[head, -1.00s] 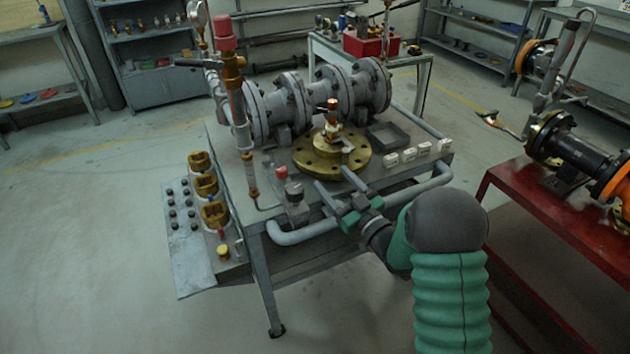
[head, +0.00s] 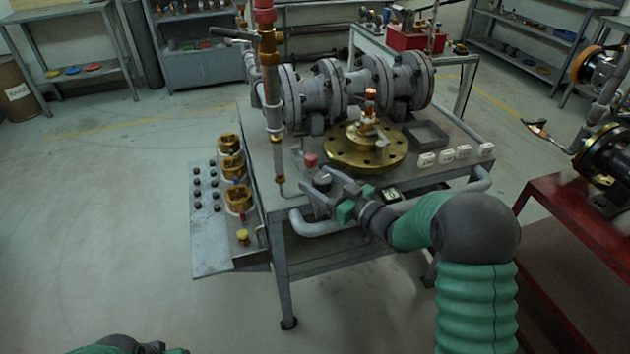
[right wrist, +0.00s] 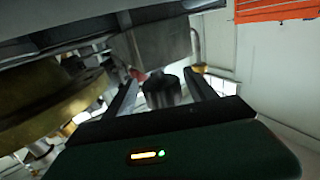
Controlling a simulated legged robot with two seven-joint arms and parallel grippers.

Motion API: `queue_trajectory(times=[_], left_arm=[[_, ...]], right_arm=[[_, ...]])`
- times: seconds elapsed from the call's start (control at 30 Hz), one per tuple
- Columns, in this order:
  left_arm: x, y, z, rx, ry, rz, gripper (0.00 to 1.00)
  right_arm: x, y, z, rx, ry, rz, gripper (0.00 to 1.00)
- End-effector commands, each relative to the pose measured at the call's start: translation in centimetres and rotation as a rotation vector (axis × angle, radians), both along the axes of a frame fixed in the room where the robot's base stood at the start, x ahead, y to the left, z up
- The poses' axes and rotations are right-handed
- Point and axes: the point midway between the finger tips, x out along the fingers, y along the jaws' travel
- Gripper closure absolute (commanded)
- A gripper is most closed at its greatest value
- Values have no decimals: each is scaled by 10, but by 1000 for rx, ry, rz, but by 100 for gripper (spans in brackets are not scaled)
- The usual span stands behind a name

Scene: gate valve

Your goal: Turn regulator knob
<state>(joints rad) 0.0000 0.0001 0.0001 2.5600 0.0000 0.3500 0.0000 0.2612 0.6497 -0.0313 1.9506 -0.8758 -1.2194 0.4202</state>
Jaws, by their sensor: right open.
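The regulator knob (head: 322,179) is a small dark round knob at the front edge of the bench, beside a red cap (head: 310,160). My right gripper (head: 317,192) is open, with its fingers reaching around the knob's area. In the right wrist view the dark cylindrical knob (right wrist: 166,90) shows between the two spread fingers of the right gripper (right wrist: 160,92). Contact with the fingers cannot be told. My left gripper (head: 155,348) shows only in part at the bottom left edge, away from the bench.
A brass flange (head: 365,150) sits right behind my right gripper. A vertical copper and grey pipe (head: 270,90) stands to the left. A panel (head: 210,225) with brass valves is at the left. A red table (head: 580,200) stands at the right.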

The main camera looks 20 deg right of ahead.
Motion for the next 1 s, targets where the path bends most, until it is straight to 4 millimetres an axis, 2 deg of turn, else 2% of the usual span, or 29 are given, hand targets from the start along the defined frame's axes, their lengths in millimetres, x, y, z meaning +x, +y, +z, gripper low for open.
queue_trajectory(times=[0.13,0.43,0.9,1.0], left_arm=[[0,0,-3,0,0,0,64],[0,0,-3,0,0,0,64],[0,0,-3,0,0,0,64],[0,0,-3,0,0,0,64]], right_arm=[[15,8,-1,-1,0,-1,35],[18,9,0,0,0,-2,36],[17,9,0,-1,0,-3,97],[17,9,0,-1,0,-4,97]])
